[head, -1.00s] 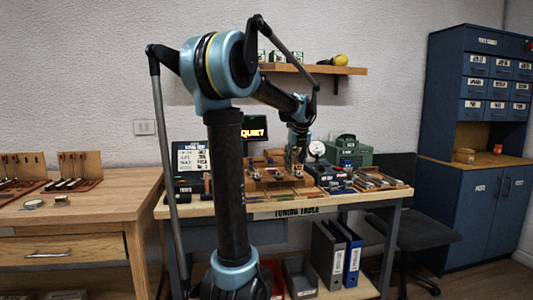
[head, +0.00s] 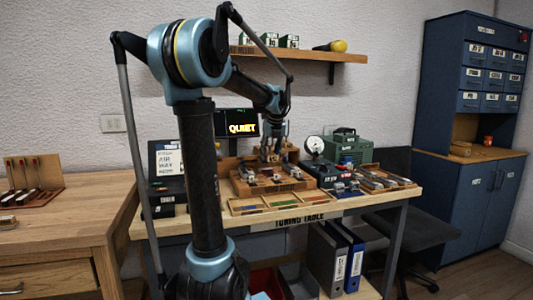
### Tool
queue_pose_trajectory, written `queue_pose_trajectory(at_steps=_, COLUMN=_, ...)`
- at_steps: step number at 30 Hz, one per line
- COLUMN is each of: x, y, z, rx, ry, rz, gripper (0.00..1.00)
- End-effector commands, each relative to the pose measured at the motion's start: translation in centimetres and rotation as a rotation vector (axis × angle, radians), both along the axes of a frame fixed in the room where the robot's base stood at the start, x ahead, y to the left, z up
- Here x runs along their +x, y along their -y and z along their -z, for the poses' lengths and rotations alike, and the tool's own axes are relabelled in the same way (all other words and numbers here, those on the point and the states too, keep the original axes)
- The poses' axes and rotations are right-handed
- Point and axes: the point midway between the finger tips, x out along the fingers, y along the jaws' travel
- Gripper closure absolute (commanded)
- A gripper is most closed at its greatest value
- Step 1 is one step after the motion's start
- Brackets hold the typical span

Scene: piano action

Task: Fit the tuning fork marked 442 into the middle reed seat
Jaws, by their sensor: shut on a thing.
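My gripper (head: 271,156) is over the back of a wooden block (head: 272,186) on the tuning table. It is shut on a slim thing that looks like a tuning fork. The fork is too small to make out clearly, and its mark cannot be read. Several small metal pieces (head: 276,175) stand in a row along the block's top, below and in front of the gripper. I cannot tell which seat the gripper is over, or whether the fork touches the block.
A tray of metal parts (head: 384,178) lies at the table's right. A dial gauge (head: 315,145) and a green case (head: 346,148) stand right of the gripper. A tray with coloured strips (head: 275,201) lies in front of the block. A display (head: 242,128) reading QUIET is behind.

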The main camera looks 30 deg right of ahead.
Motion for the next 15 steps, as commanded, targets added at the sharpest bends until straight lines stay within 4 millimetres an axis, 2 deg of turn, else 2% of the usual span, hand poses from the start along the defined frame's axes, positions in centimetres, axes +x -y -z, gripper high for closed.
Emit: queue_pose_trajectory(at_steps=15, x=0.0, y=0.0, z=3.9, rx=0.000, ry=0.000, rz=0.000, gripper=0.90)
